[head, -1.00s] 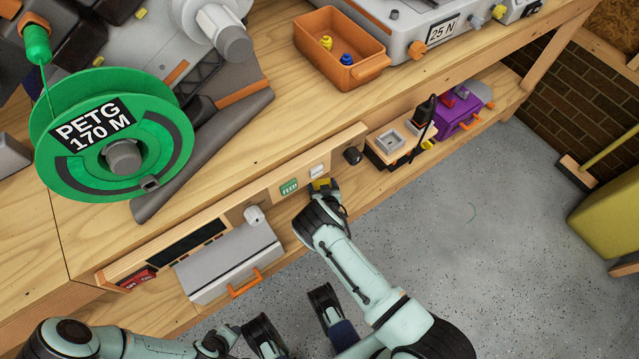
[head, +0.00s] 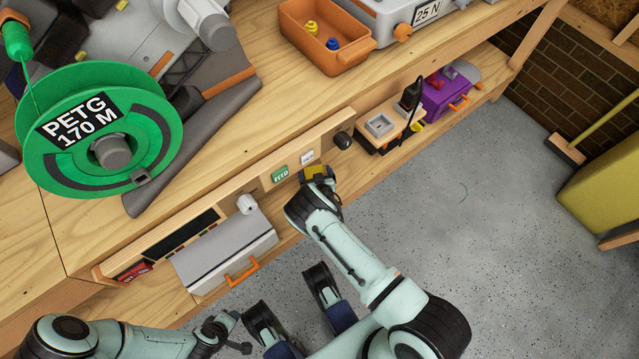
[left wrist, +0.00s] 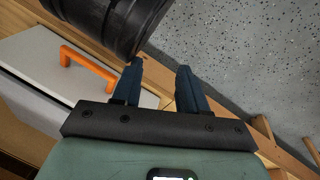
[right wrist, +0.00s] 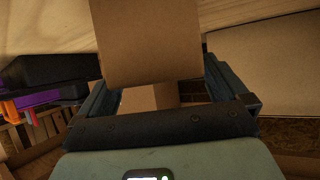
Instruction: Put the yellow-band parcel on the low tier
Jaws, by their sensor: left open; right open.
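The yellow-band parcel (head: 316,170) shows as a small yellow and brown patch at my right gripper (head: 318,178), in front of the bench's low panel. In the right wrist view a plain brown cardboard face (right wrist: 150,40) stands just beyond and between the open fingers; no band shows on it. I cannot tell whether the fingers touch it. The low tier (head: 378,172) is the wooden shelf under the bench top. My left gripper (left wrist: 160,82) is open and empty in the left wrist view, beside a grey drawer with an orange handle (left wrist: 85,70).
A grey block with sockets (head: 385,130) and a purple box (head: 445,95) stand on the shelf to the right. The green spool (head: 100,130) and the orange bin (head: 325,40) are on the bench top. A bare shelf strip lies before the block; open floor (head: 480,230) lies right.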

